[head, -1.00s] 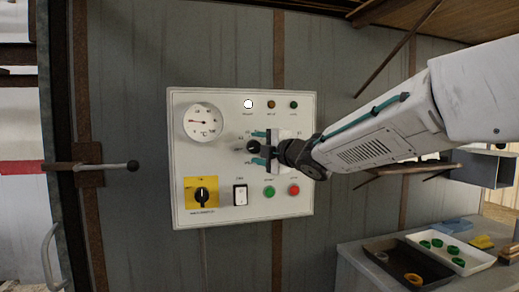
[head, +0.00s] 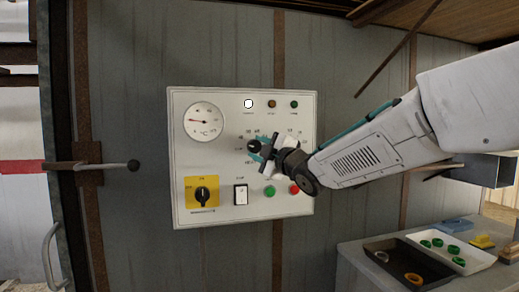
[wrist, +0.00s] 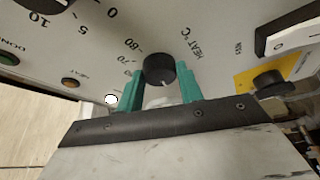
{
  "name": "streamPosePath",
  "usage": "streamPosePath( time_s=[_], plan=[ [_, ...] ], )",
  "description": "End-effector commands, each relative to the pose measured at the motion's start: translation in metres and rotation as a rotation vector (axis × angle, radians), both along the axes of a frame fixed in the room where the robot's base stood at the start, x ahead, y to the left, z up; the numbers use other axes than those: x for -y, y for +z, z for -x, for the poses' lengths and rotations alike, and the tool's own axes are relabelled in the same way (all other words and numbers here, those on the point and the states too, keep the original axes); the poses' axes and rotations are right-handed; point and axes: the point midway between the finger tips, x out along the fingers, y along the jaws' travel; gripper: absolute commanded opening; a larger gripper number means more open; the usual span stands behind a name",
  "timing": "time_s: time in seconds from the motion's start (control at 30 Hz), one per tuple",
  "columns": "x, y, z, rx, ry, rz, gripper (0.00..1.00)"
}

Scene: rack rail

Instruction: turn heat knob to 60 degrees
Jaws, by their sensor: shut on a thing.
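The heat knob is a round black knob (wrist: 159,69) labelled HEAT °C on the white control panel (head: 220,165). In the wrist view, numbers such as 70 and 80 show around it, but I cannot read the knob's pointer. My gripper (wrist: 158,84) has its two teal fingers on either side of the knob and is shut on it. In the head view, the knob (head: 253,146) is partly covered by my gripper (head: 259,148), which comes from the right and is tilted.
A round °C gauge (head: 204,122) is at the panel's upper left. A yellow-backed switch (head: 202,194), a rocker switch (head: 240,195) and a green button (head: 270,191) sit below. Another black knob (wrist: 46,4) is close by. Trays (head: 408,264) stand at lower right.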

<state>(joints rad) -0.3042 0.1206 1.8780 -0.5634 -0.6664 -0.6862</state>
Motion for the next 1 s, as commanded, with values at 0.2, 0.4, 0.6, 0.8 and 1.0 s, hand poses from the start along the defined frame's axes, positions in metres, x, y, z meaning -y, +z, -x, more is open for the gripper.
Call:
streamPosePath(
  time_s=[0.2,0.4,0.6,0.8,1.0],
  plan=[
    [-0.0015,-0.0036,0.0004,-0.060,0.000,-0.197,0.14],
    [-0.0025,-0.0048,0.0007,-0.112,0.000,-0.379,0.14],
    [-0.0042,-0.0064,0.0010,-0.165,0.000,-0.561,0.14],
    [-0.0058,-0.0072,0.0017,-0.218,0.000,-0.743,0.14],
    [-0.0076,-0.0079,0.0022,-0.272,0.000,-0.926,0.14]
  ],
)
